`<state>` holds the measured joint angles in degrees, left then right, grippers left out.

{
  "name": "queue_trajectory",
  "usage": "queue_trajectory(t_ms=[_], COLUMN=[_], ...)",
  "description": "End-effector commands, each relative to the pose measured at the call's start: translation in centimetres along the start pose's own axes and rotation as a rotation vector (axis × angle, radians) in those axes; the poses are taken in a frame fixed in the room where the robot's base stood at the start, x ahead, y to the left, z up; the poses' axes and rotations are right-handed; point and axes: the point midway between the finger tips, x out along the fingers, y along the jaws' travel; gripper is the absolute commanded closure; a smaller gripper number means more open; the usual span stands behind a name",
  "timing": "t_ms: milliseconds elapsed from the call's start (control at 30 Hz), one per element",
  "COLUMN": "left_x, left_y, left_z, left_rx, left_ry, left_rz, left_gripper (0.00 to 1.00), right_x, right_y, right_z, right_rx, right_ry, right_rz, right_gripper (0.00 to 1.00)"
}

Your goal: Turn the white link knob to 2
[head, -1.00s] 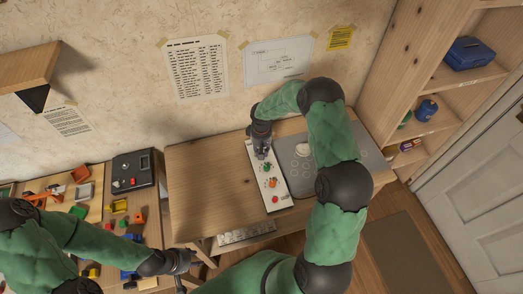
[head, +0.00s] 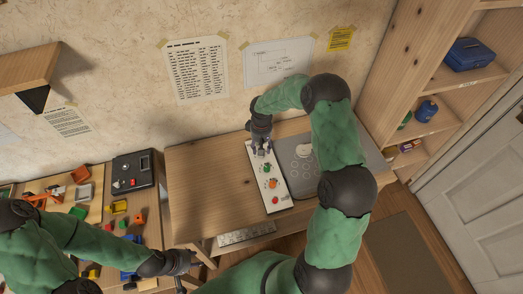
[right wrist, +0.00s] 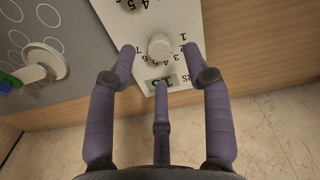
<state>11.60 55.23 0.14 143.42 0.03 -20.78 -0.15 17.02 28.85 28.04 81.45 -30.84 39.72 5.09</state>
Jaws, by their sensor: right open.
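The white knob (right wrist: 160,46) sits on a white control panel (right wrist: 148,20) in the right wrist view. Printed digits ring it, and a small display (right wrist: 161,84) lies below it. In the head view the panel (head: 280,196) lies on the wooden desk, with an orange, a green and a red knob on its nearer part. My right gripper (right wrist: 160,62) is open, its purple fingers spread around the knob with gaps at the sides. It also shows in the head view (head: 262,150) over the panel's far end. My left gripper (head: 188,262) is at the lower left, away from the panel; its fingers are unclear.
A grey plate with printed circles (head: 302,172) and a white round part (right wrist: 47,60) lies right beside the panel in the head view. Another table (head: 95,205) at left holds several coloured blocks and a dark box (head: 133,168). The desk (head: 205,185) left of the panel is clear.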

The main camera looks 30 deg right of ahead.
Motion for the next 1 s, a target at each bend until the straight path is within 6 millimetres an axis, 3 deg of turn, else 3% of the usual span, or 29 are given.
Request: queue_trajectory(t_ms=[200, 400, 600, 1000], left_x=[0.0, 0.0, 0.0, 0.0], left_y=[0.0, 0.0, 0.0, 0.0], left_z=[0.0, 0.0, 0.0, 0.0], left_rx=[0.0, 0.0, 0.0, 0.0], left_ry=[0.0, 0.0, 0.0, 0.0], left_rz=[0.0, 0.0, 0.0, 0.0], left_gripper=[0.6, 0.6, 0.6, 0.6], right_x=[-4.6, -7.4, -8.5, -8.5], right_y=[0.0, 0.1, 0.0, 0.0], right_z=[-0.1, -0.1, 0.0, 0.0], right_rx=[0.0, 0.0, 0.0, 0.0], right_ry=[0.003, 0.002, -0.001, -0.001], right_rz=[0.001, 0.001, 0.0, 0.0], right_gripper=[0.5, 0.5, 0.5, 0.5])
